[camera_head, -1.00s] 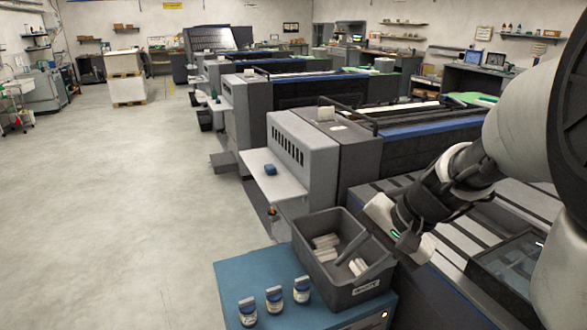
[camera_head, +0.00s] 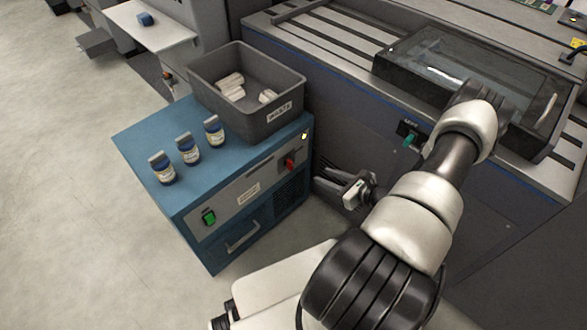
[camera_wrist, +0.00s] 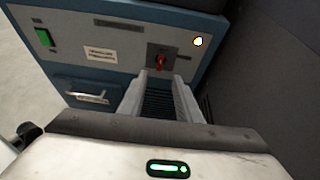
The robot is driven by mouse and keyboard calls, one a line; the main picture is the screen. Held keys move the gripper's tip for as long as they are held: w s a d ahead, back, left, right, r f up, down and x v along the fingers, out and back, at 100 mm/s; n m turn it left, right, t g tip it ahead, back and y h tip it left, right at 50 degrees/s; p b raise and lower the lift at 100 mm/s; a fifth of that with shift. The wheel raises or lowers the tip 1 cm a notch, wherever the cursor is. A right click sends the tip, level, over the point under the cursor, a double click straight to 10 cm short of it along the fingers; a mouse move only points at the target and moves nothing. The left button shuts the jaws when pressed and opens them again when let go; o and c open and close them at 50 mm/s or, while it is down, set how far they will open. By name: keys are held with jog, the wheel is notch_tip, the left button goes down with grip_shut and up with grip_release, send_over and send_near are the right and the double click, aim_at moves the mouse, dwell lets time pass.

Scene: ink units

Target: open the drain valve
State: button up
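A blue cabinet (camera_head: 260,195) has a red handle (camera_head: 289,163) on a small dark plate on its front, likely the drain valve; I cannot read its marking. The red handle also shows in the wrist view (camera_wrist: 160,63), pointing roughly down. My gripper (camera_head: 328,180) is low beside the cabinet's right front. In the wrist view my gripper (camera_wrist: 162,88) is open and empty, its two pale fingers apart below the red handle, with the cabinet's dark grille visible between them. No contact with the handle is visible.
A grey waste bin (camera_head: 215,103) and three small jars (camera_head: 188,148) stand on the cabinet. Its front has a green switch (camera_head: 208,217), a drawer handle (camera_head: 242,237) and a yellow lamp (camera_head: 304,136). A dark machine (camera_head: 370,140) with a green lever (camera_head: 409,140) stands to the right.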

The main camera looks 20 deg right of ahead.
aim_at(292, 164)
jog(key=b+x, duration=0.1)
jog(key=x, duration=0.4)
jog(key=b+x, duration=0.2)
jog(key=x, duration=0.4)
jog(key=b+x, duration=0.1)
jog(key=x, duration=0.5)
jog(key=shift+w+d+f, duration=0.15)
jog(key=shift+f, duration=0.3)
grip_shut()
